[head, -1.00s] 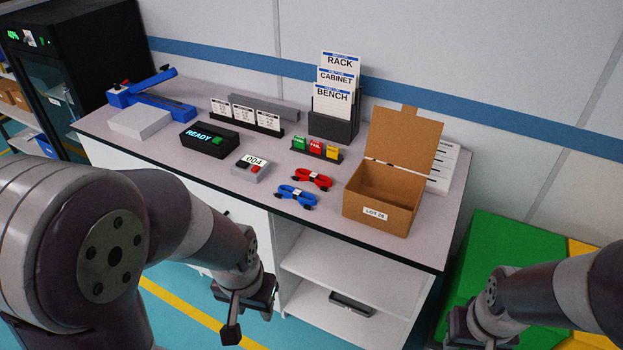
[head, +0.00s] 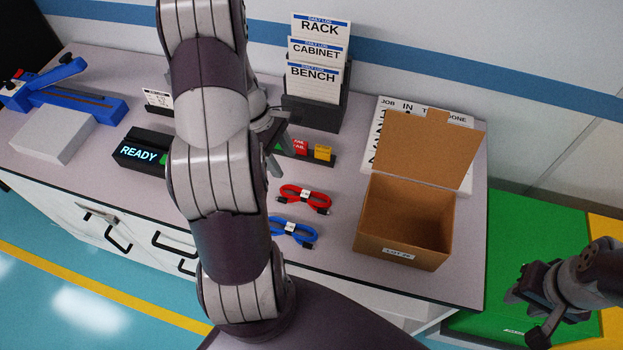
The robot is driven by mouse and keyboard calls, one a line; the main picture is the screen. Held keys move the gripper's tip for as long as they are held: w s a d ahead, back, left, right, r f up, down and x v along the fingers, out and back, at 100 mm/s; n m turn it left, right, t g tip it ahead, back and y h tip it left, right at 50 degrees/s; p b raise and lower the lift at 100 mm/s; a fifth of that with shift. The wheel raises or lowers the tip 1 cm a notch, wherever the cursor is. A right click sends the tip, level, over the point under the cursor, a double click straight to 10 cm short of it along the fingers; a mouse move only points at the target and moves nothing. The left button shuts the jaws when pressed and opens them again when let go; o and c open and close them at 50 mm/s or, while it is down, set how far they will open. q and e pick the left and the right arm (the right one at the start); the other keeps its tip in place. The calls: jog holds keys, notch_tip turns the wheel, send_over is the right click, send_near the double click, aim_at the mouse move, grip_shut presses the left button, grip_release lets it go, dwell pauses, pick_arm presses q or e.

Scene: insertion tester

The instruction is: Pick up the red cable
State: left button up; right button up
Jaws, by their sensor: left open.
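The red cable (head: 304,198) lies coiled on the bench top, with a pale band at its middle and dark plugs at its ends. A blue cable (head: 293,232) lies just in front of it, partly hidden by my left arm. My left gripper (head: 282,146) is open above the bench, behind the red cable and slightly to its left, apart from it. Part of it is hidden by my arm. My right gripper (head: 534,306) hangs at the lower right, away from the bench. I cannot tell whether its jaws are open.
An open cardboard box (head: 405,222) stands right of the cables. A tray of coloured tags (head: 321,154) and a dark rack of log cards (head: 316,107) stand behind. A black READY box (head: 140,150) and blue tool (head: 75,95) are at left.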

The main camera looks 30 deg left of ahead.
pick_arm(q)
jog(key=n, duration=0.1)
send_near(302, 193)
jog(key=shift+s+d+f, duration=0.45)
jog(key=shift+f, duration=0.3)
jog(key=x, duration=0.7)
jog(key=shift+w, duration=0.45)
jog(key=shift+w+a+f, duration=0.1)
jog(key=shift+f, duration=0.05)
grip_shut()
